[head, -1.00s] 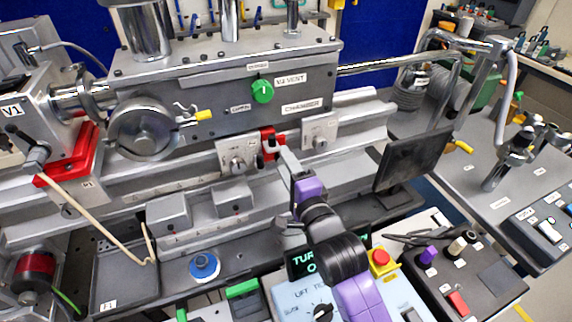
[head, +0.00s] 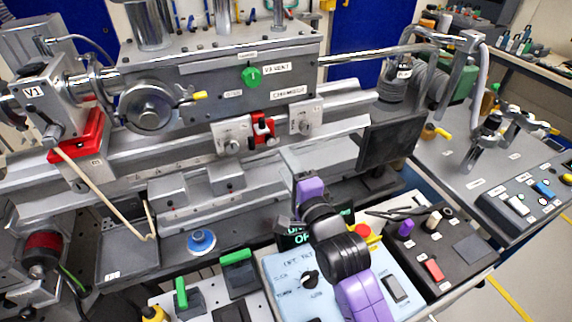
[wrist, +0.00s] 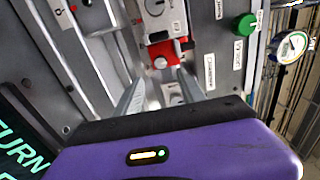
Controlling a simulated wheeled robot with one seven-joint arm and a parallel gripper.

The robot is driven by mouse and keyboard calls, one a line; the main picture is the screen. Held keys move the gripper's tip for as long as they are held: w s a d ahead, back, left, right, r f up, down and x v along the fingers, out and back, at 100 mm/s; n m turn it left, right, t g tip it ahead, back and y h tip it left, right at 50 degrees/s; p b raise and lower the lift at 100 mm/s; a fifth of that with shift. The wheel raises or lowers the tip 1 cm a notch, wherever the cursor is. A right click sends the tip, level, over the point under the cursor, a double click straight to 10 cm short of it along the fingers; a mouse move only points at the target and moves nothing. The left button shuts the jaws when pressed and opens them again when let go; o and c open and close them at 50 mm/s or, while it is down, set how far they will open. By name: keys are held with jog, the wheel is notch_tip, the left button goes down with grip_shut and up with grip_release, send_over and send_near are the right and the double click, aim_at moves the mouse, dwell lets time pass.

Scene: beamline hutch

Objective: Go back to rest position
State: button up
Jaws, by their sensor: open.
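My gripper (head: 291,160) is at the end of my black and purple arm, in front of the grey chamber machine (head: 215,90) in the head view. In the wrist view its two grey fingers (wrist: 160,92) are spread apart with nothing held between them. A red block (head: 263,128) sits on the machine's rail beyond the fingertips. The red block also shows in the wrist view (wrist: 163,54), just past the fingers and apart from them as far as I can tell.
A light blue control panel (head: 285,268) and a black button box (head: 445,250) lie below my arm. A dark flat screen (head: 390,142) stands to the right. A green knob (head: 251,77) is on the chamber front. Floor shows at the far right.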

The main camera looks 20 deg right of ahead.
jog(key=s+r+n+t, duration=0.2)
jog(key=s+r+n, duration=0.2)
jog(key=n, duration=0.2)
jog(key=s+f+n+g, duration=0.1)
jog(key=s+f+n, duration=0.2)
jog(key=s, duration=1)
jog(key=s+f+n+g, duration=0.2)
jog(key=s+n, duration=0.3)
jog(key=s, duration=0.8)
jog(key=s+f+n+g, duration=0.2)
jog(key=s+f+n, duration=0.1)
jog(key=s, duration=1)
jog(key=shift+s+f+n, duration=0.35)
jog(key=shift+n, duration=0.25)
jog(key=shift+a, duration=0.1)
